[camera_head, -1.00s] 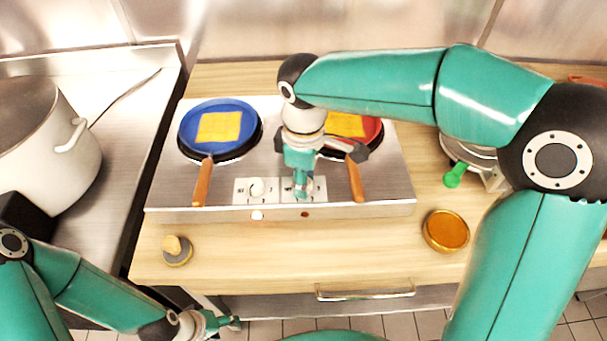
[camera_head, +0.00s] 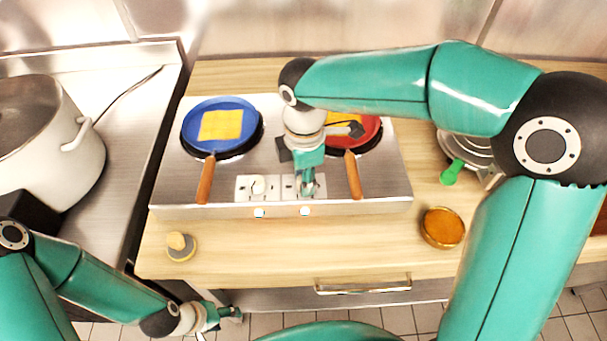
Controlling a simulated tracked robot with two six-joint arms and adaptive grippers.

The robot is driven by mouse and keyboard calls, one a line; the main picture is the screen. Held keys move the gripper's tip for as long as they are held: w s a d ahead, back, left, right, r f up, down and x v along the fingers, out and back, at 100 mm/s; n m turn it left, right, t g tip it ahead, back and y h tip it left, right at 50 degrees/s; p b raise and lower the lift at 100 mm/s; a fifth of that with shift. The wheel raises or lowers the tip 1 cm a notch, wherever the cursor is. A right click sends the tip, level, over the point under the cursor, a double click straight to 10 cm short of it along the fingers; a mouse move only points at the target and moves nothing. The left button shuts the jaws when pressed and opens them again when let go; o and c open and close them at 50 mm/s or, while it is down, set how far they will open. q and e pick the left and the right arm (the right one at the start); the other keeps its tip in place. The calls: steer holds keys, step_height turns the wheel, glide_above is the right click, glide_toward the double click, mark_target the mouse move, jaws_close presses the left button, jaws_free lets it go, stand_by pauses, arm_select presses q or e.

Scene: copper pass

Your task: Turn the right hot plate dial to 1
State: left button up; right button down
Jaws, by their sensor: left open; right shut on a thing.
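The hot plate (camera_head: 380,192) is a steel double unit on the counter. Its right dial sits on a white marked panel (camera_head: 319,183) at the front and is mostly hidden by my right gripper (camera_head: 306,189). That gripper points down and is shut on the right dial. I cannot read the dial's number. The left dial (camera_head: 257,186) is a white knob on its own panel. Both indicator lights below, the left (camera_head: 259,213) and the right (camera_head: 305,212), glow. My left gripper (camera_head: 232,315) is open and empty, low in front of the counter.
A blue pan (camera_head: 240,111) and a red pan (camera_head: 371,134), each with a yellow square inside, stand on the plates. Their handles point forward, the red pan's close beside my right gripper. A pot (camera_head: 85,165) stands left. An amber-topped round item (camera_head: 442,228) lies right.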

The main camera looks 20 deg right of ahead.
steer(key=shift+w+r, duration=0.1)
steer(key=c, duration=0.8)
jaws_free()
step_height(320, 180, up, 12)
steer(key=shift+f, duration=0.1)
stand_by(0.3)
